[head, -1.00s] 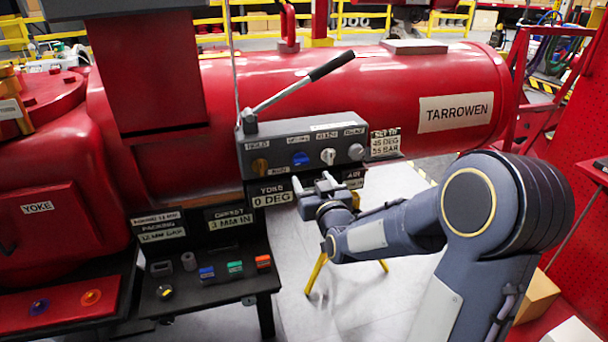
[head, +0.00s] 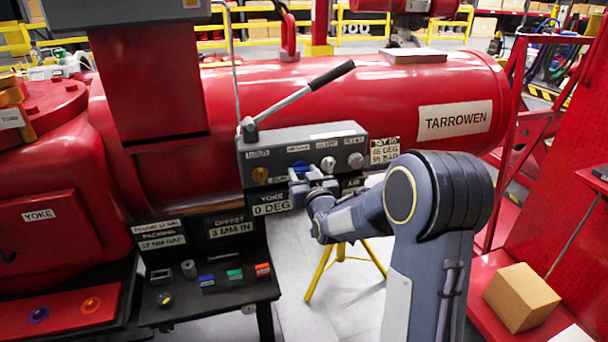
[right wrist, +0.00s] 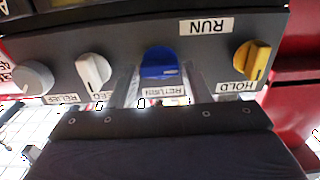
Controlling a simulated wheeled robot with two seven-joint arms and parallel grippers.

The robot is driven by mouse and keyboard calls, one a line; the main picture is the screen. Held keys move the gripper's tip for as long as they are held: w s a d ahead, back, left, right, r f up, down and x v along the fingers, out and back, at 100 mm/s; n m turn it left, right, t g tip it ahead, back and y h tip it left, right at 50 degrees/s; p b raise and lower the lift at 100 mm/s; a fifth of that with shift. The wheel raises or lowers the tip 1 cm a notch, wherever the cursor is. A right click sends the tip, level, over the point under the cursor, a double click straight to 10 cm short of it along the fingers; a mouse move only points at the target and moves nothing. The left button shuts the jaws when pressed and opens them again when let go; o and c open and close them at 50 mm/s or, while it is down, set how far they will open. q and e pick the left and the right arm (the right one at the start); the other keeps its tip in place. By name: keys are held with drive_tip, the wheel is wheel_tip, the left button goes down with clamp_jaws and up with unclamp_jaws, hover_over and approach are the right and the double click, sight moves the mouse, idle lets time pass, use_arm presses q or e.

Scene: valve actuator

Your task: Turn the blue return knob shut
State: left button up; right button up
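In the head view the blue knob (head: 300,165) is partly hidden by my right gripper (head: 313,178). In the right wrist view the two fingers of my right gripper (right wrist: 158,88) stand apart, one on each side of the blue knob, with gaps visible between finger and knob. The gripper is open and holds nothing. My left gripper is not in view.
A yellow hold knob (right wrist: 252,60) and a white knob (right wrist: 94,69) flank the blue one; a grey knob (right wrist: 33,78) is farther along. A long lever (head: 300,100) rises above the block. A black shelf (head: 215,293) with small colored parts stands below left.

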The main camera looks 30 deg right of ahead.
drive_tip(key=c, duration=0.6)
drive_tip(key=shift+o, duration=0.2)
drive_tip(key=shift+f+m+b, duration=0.15)
drive_tip(key=shift+m+b, duration=0.25)
drive_tip(key=shift+b, duration=0.45)
drive_tip(key=m+b, duration=0.5)
drive_tip(key=b, duration=0.1)
drive_tip(key=m+b, duration=0.5)
drive_tip(key=b, duration=0.2)
drive_tip(key=shift+d+f, duration=0.15)
drive_tip(key=shift+f, duration=0.05)
drive_tip(key=m+b, duration=0.3)
drive_tip(key=shift+m, duration=0.3)
drive_tip(key=shift+r+m+b, duration=0.15)
drive_tip(key=shift+m+b, duration=0.6)
drive_tip(key=shift+m, duration=0.65)
drive_tip(key=o, duration=1)
drive_tip(key=shift+s, duration=0.1)
